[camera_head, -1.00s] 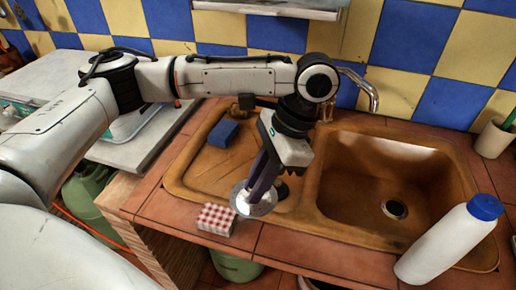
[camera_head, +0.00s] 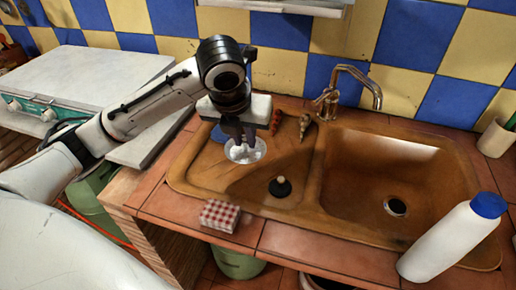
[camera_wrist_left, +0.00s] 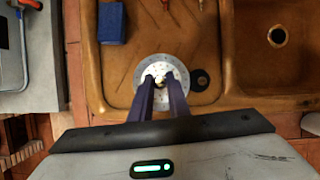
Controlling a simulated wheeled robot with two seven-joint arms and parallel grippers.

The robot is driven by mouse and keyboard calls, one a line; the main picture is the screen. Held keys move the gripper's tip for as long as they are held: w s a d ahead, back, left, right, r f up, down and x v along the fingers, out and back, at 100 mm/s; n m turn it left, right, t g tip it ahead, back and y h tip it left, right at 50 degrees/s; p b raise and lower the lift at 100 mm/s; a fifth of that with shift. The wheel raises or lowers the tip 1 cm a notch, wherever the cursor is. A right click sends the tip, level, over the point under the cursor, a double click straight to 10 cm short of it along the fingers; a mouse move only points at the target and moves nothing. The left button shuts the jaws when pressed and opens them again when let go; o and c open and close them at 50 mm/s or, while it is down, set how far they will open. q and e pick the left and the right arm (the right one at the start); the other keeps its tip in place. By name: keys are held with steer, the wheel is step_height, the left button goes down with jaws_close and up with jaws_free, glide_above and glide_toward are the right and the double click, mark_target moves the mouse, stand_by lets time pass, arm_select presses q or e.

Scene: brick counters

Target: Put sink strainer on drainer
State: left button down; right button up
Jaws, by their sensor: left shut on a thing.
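The sink strainer (camera_head: 246,156) is a round, shiny metal disc with holes. My left gripper (camera_head: 244,142) points down and is shut on it. In the left wrist view the strainer (camera_wrist_left: 146,69) shows between and beyond the fingertips (camera_wrist_left: 161,80). The drainer (camera_head: 205,170) is the shallow ribbed copper-brown part left of the basin. The strainer is over the drainer; I cannot tell whether it touches the surface. My right gripper is not in view.
A blue sponge (camera_wrist_left: 111,23) lies on the drainer left of the strainer. A black plug (camera_head: 280,187) is at the drainer's lower right. The basin (camera_head: 375,175) is to the right. A checked box (camera_head: 220,216) and white bottle (camera_head: 450,240) stand in front.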

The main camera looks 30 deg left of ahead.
arm_select(q)
steer(key=shift+w+a+m, duration=0.1)
steer(key=shift+a+m, duration=0.2)
steer(key=shift+a+f, duration=0.1)
steer(key=shift+f, duration=0.2)
step_height(320, 180, down, 9)
steer(key=shift+f, duration=0.1)
steer(key=c, duration=1.7)
jaws_free()
steer(key=v, duration=1.2)
steer(key=shift+a, duration=0.15)
